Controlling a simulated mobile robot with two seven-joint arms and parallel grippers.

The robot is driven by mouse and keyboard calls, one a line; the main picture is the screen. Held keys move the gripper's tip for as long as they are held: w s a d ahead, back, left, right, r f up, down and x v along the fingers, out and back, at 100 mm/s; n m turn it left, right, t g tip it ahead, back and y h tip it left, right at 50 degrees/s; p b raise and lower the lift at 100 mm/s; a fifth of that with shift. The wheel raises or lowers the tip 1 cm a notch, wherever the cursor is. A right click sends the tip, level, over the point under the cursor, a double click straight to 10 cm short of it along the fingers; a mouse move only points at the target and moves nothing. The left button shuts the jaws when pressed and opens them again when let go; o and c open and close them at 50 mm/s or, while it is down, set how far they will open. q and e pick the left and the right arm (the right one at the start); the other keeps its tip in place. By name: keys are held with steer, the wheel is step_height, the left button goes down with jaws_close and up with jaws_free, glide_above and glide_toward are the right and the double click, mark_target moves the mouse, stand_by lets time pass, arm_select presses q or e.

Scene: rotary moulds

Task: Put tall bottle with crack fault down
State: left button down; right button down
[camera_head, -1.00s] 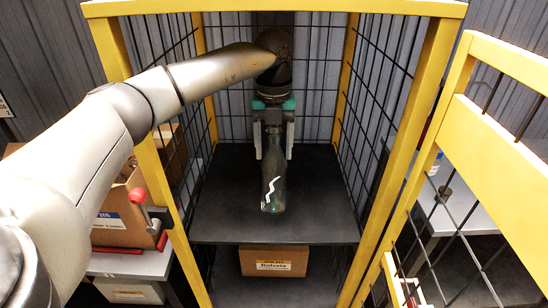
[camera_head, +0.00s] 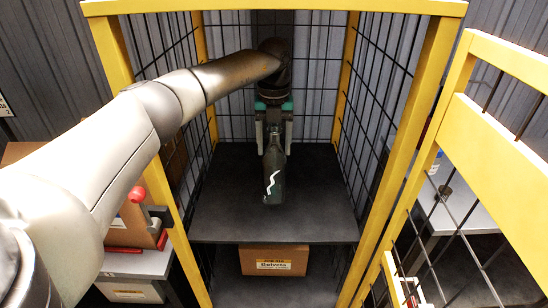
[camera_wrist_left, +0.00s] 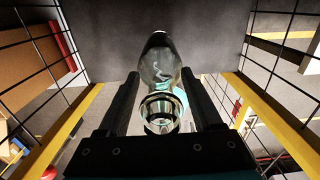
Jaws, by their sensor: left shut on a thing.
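The tall bottle (camera_head: 273,175) is dark glass with a white zigzag crack mark on its side. It is upright or nearly so, over the dark shelf (camera_head: 225,215) inside the yellow-framed cage. My left gripper (camera_head: 274,143) is shut on the bottle's upper part. In the left wrist view the bottle (camera_wrist_left: 165,75) lies between the two dark fingers (camera_wrist_left: 162,100), its round mouth nearest the camera. I cannot tell whether the bottle's base touches the shelf. My right gripper is not in view.
Yellow posts (camera_head: 415,130) and black mesh enclose the shelf on both sides and behind. A cardboard box (camera_head: 275,261) sits on a level below. The shelf around the bottle is clear. A red-knobbed lever (camera_head: 138,194) stands outside at left.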

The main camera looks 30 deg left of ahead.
mark_target(274, 132)
arm_select(q)
step_height(274, 132, down, 4)
steer(key=shift+w+a+f, duration=0.1)
steer(key=shift+w, duration=0.05)
jaws_free()
step_height(274, 132, up, 8)
steer(key=shift+f, duration=0.2)
stand_by(0.5)
